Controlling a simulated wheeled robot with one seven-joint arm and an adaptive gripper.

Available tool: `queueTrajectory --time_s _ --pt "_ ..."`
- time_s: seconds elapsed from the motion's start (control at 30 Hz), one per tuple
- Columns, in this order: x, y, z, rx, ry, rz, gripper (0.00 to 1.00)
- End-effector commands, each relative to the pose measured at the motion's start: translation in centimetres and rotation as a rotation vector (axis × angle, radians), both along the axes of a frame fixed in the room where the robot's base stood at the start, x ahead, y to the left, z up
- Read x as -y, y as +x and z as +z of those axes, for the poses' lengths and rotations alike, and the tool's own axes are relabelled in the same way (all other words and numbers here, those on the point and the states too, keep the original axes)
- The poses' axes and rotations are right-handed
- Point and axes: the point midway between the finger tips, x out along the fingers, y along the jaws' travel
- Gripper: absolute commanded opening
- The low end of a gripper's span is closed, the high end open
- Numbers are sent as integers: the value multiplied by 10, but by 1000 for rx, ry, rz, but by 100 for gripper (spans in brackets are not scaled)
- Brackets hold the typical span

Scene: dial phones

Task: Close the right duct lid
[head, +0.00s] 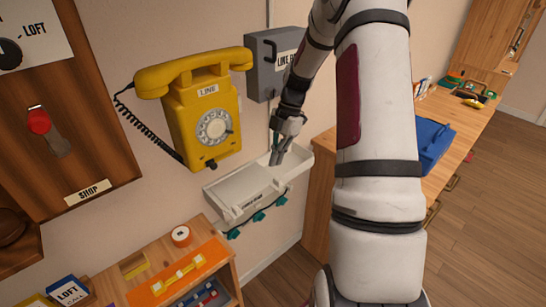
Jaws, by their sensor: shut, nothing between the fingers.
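A white wall-mounted duct (224,204) with a small label on its front hangs below the yellow phone. A pale flat panel (243,187) covers its left part. Its right part (297,165) lies beside and partly behind my gripper, and I cannot tell how far the right lid stands open. My gripper (277,158) points down at the right half of the duct, with its fingers shut and empty. Whether the fingertips touch the duct or a lid is not clear.
A yellow dial phone (200,110) labelled LINE hangs above the duct. A grey box (262,75) is on the wall at its right. Teal knobs (258,216) hang below the duct. A wooden cabinet with an orange tray (178,272) stands below left. A wooden desk (455,140) is at right.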

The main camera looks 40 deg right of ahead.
Motion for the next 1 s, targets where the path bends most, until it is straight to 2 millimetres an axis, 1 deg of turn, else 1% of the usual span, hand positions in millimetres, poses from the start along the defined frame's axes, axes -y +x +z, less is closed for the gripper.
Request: queueTrajectory --time_s 0.03,0.2,0.3,0.43,0.6,1.0 --pt "-4 -1 -10 -4 3 1 0" --pt "-15 -1 -38 -3 3 2 0" --pt "-19 -1 -52 -3 2 0 0" --pt "-23 -1 -64 -1 1 0 0" --pt "-25 -1 -71 0 1 -1 0" --pt "-23 -1 -71 1 0 -1 0"
